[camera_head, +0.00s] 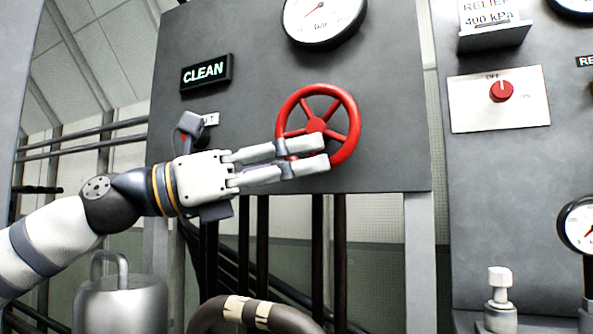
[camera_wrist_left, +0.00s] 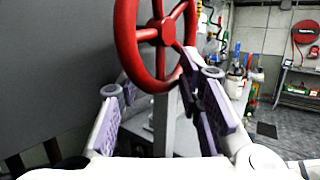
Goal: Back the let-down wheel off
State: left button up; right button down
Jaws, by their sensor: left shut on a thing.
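A red spoked handwheel (camera_head: 349,111) stands out from the dark grey panel in the head view. Its rim, spokes and hub also show at the top of the left wrist view (camera_wrist_left: 126,40). My left gripper (camera_head: 323,152) reaches in from the left, its two fingers at the wheel's lower part. It is shut on the wheel, with the rim between the fingers. The fingers hide part of the lower rim in the head view. In the left wrist view the purple-padded fingers (camera_wrist_left: 155,88) lie on either side of the lower rim. My right gripper is not in view.
A bar gauge (camera_head: 322,15) is above the wheel and a CLEAN sign (camera_head: 206,72) to its left. A red OFF/ON knob (camera_head: 501,91) sits on a white plate at right. Below are a metal canister (camera_head: 122,305) and a dark curved hose (camera_head: 285,316).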

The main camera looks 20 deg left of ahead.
pick_arm(q)
jog(key=shift+r, duration=0.25)
jog(key=o, duration=0.9)
jog(key=shift+d+f, duration=0.1)
jog(key=shift+d, duration=0.05)
jog(key=v, duration=1.2)
jog(key=shift+f, duration=0.1)
